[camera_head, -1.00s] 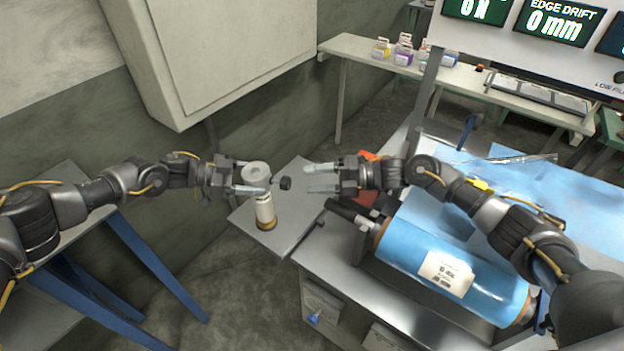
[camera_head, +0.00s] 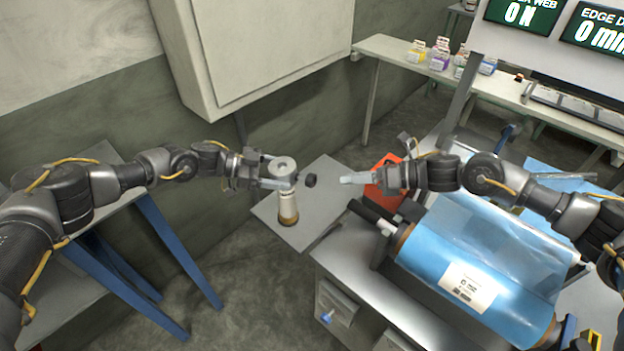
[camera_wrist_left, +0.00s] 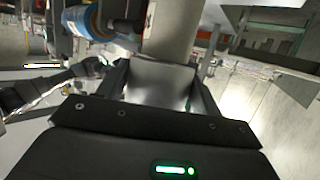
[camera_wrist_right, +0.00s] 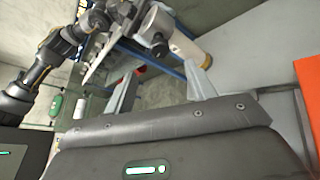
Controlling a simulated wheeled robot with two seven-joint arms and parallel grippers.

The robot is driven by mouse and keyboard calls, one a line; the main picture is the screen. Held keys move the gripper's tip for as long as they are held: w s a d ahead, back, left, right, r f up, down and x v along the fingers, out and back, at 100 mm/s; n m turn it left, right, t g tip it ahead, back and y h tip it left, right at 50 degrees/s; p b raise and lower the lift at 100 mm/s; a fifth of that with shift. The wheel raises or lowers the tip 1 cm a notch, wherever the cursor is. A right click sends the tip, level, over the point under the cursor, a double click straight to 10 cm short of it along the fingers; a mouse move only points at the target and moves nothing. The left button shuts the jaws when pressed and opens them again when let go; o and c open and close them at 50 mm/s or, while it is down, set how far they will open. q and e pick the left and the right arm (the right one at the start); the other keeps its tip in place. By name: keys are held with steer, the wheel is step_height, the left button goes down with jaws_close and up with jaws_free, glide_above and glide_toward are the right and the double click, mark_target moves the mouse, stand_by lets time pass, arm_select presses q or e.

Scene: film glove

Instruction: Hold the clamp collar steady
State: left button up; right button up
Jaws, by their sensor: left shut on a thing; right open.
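The clamp collar (camera_head: 283,167) is a pale grey ring with a dark knob (camera_head: 310,180) on its right side. It stands in line with the top of an upright whitish roll (camera_head: 288,205) on a grey plate; whether the two touch is unclear. My left gripper (camera_head: 275,182) is shut on the collar from the left, and the collar fills its jaws in the left wrist view (camera_wrist_left: 165,75). My right gripper (camera_head: 355,179) is open and empty, a short way right of the knob. In the right wrist view the collar (camera_wrist_right: 157,25) and knob lie beyond its fingers.
A blue film roll (camera_head: 470,275) with a white label lies on the metal bench at right. An orange-red object (camera_head: 385,176) sits behind my right gripper. A wall cabinet (camera_head: 270,50) hangs behind. Small boxes (camera_head: 440,57) stand on the back table.

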mark_target(316, 180)
steer(key=x, duration=1.1)
steer(key=shift+a, duration=0.25)
steer(key=shift+c, duration=0.3)
steer(key=c, duration=0.9)
steer(key=shift+f+m, duration=0.1)
steer(key=shift+m, duration=0.2)
steer(key=m, duration=0.2)
steer(key=m+g+y, duration=0.1)
steer(key=m, duration=0.1)
steer(key=shift+w+d+y, duration=0.1)
steer(key=shift+y, duration=0.2)
steer(key=m, duration=0.2)
steer(key=m+y, duration=0.1)
steer(key=m, duration=0.1)
steer(key=shift+m+y, duration=0.3)
steer(key=shift+m, duration=0.1)
